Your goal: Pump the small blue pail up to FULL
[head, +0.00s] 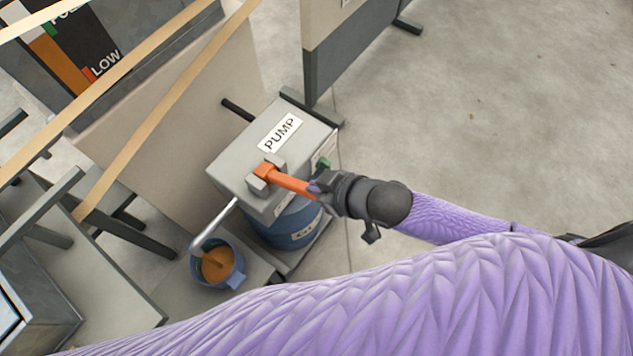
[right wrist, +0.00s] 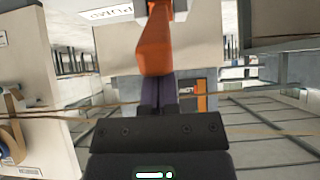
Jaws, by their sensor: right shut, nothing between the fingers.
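The grey pump (head: 235,160) has an orange handle (head: 288,182) sticking out to the right. My right gripper (head: 317,187) is shut and empty, its purple fingertips at the handle's outer end. In the right wrist view the handle (right wrist: 155,48) lies just beyond the fingers (right wrist: 158,95); I cannot tell whether they touch. The small blue pail (head: 236,279) stands under the metal spout (head: 215,225) with orange-brown liquid inside. A gauge (head: 65,62) at the upper left has an orange bar reaching from LOW to near the green mark by the cut-off upper word. My left gripper is not in view.
A larger blue drum (head: 290,228) sits beneath the pump. A beige panel (head: 165,125) stands behind it, and tan bands (head: 150,118) cross the upper left. Another panel (head: 345,45) stands at the top. The grey floor (head: 480,110) at the right is clear.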

